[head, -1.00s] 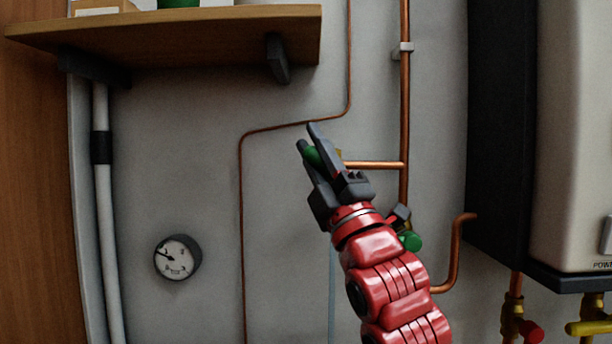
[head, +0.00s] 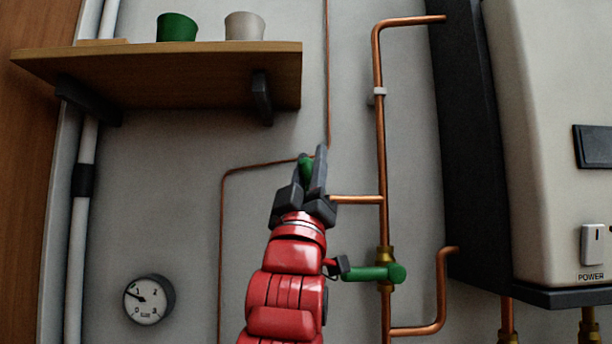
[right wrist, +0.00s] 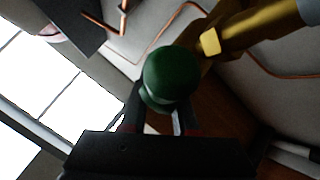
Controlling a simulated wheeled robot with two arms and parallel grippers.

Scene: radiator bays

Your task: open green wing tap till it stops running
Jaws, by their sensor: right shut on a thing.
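The green wing tap (head: 306,168) sits at the left end of a short copper branch pipe on the wall. My right gripper (head: 312,158) is shut on it, with its grey fingers on either side of the green part. In the right wrist view the tap's rounded dark green end (right wrist: 170,72) shows between the fingers, beside a brass body (right wrist: 245,35). The fingers hide part of the tap in the head view. No water shows. My left gripper is not in view.
A green lever handle (head: 368,273) is on the vertical copper pipe (head: 380,150), close right of my arm. A shelf (head: 190,75) with a green pot (head: 177,27) and a pale pot (head: 244,26) is up left. A gauge (head: 148,299) is low left; a boiler (head: 550,130) is right.

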